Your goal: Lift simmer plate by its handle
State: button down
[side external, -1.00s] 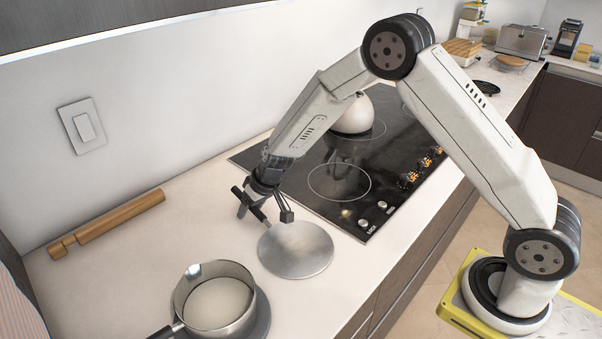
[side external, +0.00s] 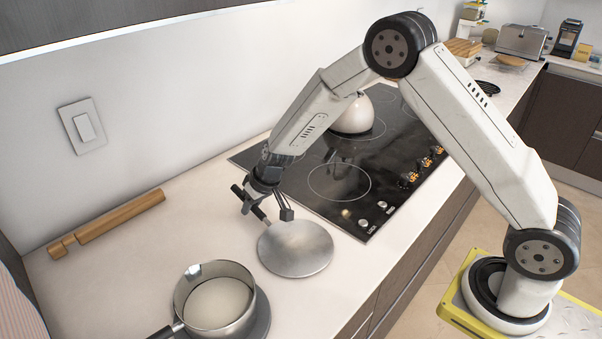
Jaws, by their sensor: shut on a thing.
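The simmer plate (side external: 297,250) is a round grey metal disc on the pale counter, just left of the black cooktop. Its dark handle (side external: 238,190) extends up and to the left from the disc. My gripper (side external: 252,207) is above the upper left edge of the disc and shut on the handle. The fingers and part of the handle overlap, so the exact grip is partly hidden. The disc looks close to the counter; I cannot tell whether it touches it.
A saucepan (side external: 217,309) with pale contents stands at the front left. A wooden rolling pin (side external: 120,219) lies near the wall. The black cooktop (side external: 312,205) carries a white kettle (side external: 354,117). Counter between rolling pin and plate is clear.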

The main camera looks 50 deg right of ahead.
jog(key=shift+r, duration=0.75)
jog(key=s+d+r, duration=0.1)
jog(key=s+r, duration=1)
jog(key=s, duration=0.3)
jog(key=shift+d, duration=0.25)
jog(key=shift+w+d, duration=0.1)
jog(key=shift+w, duration=0.05)
